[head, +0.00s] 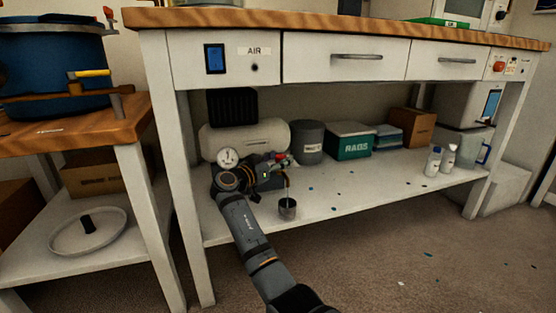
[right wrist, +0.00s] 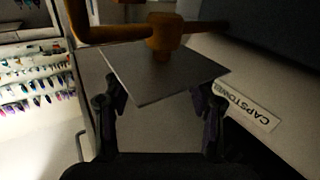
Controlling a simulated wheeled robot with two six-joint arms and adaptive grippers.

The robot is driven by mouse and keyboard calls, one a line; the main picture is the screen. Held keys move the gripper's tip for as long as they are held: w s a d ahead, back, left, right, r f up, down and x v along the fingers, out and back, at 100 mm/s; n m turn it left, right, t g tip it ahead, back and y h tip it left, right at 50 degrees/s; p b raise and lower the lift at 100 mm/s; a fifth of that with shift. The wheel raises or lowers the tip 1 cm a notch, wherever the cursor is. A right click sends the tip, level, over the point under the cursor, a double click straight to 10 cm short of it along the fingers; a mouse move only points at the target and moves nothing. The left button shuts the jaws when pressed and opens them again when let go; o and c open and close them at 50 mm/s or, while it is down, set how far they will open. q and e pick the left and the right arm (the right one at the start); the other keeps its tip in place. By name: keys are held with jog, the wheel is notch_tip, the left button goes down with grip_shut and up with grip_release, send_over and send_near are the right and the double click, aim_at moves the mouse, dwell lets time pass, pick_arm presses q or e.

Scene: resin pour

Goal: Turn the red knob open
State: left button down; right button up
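A small red knob (head: 281,157) shows on the fittings at the right front of the cream air tank (head: 258,137), on the lower shelf. A round white gauge (head: 228,157) is to its left. My right gripper (head: 274,173) is at these fittings, just below and left of the knob in the head view; the arm partly hides them. In the right wrist view my right gripper (right wrist: 160,98) has its dark fingers wide apart. A grey flat plate (right wrist: 160,76) under a brass-coloured fitting (right wrist: 163,35) shows beyond them. I see no red there. My left gripper is out of view.
A small dark cup (head: 287,208) is below the fittings. A grey canister (head: 310,142), a green rags box (head: 350,141) and white bottles (head: 447,157) stand on the shelf to the right. The bench drawers (head: 345,57) are above. The shelf's front middle is mostly clear.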

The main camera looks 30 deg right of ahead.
jog(key=shift+a, duration=0.15)
jog(key=v, duration=0.7)
